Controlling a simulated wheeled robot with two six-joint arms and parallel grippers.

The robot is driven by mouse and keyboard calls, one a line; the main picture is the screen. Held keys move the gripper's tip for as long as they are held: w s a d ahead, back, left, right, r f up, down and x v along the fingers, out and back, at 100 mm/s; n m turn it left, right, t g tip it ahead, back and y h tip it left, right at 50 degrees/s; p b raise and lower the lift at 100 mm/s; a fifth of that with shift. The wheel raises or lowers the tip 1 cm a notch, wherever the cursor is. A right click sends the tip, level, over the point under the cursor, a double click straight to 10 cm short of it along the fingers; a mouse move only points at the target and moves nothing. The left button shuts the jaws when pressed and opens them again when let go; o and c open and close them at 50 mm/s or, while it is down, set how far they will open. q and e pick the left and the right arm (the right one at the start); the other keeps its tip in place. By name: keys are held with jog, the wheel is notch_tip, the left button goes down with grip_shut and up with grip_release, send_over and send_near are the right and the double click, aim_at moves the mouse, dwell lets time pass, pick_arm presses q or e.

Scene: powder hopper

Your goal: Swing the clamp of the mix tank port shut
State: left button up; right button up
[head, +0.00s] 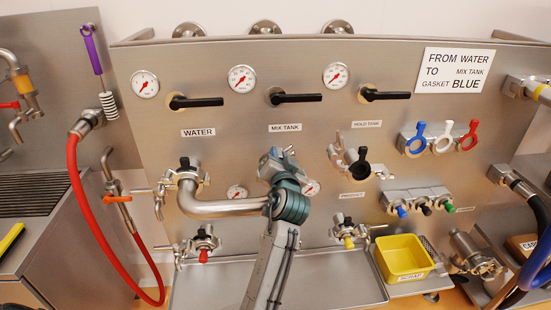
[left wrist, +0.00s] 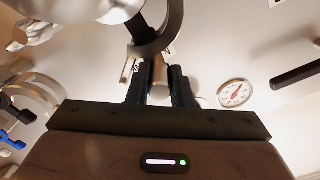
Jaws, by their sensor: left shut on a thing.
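The mix tank port lies below the MIX TANK label (head: 285,128) and is mostly hidden behind my left gripper (head: 277,165) and wrist. A bent steel pipe (head: 222,208) runs from the water port (head: 186,178) to behind my wrist. In the left wrist view, a curved grey clamp piece (left wrist: 163,38) shows just beyond the fingertips. My left gripper (left wrist: 161,75) is shut on a short light-brown rod-like part there, seemingly of the clamp. Whether the clamp is closed around the joint cannot be told. My right gripper is not in view.
Black handles (head: 296,98) and gauges (head: 242,78) sit above the ports. The hold tank port (head: 350,160) stands close to the right of my wrist. A steel tray (head: 335,278) and yellow bin (head: 403,257) lie below. A red hose (head: 76,190) hangs at left.

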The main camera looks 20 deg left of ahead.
pick_arm(q)
jog(key=shift+w+d+f+b, duration=0.2)
jog(key=shift+f+b, duration=0.15)
jog(key=shift+b, duration=0.15)
jog(key=shift+w+d+f+b, duration=0.3)
jog(key=shift+d+f+b, duration=0.1)
jog(key=shift+d+b, duration=0.2)
jog(key=shift+w+d+f+b, duration=0.3)
jog(key=shift+d+f+b, duration=0.1)
jog(key=shift+d+b, duration=0.15)
jog(key=shift+f, duration=0.1)
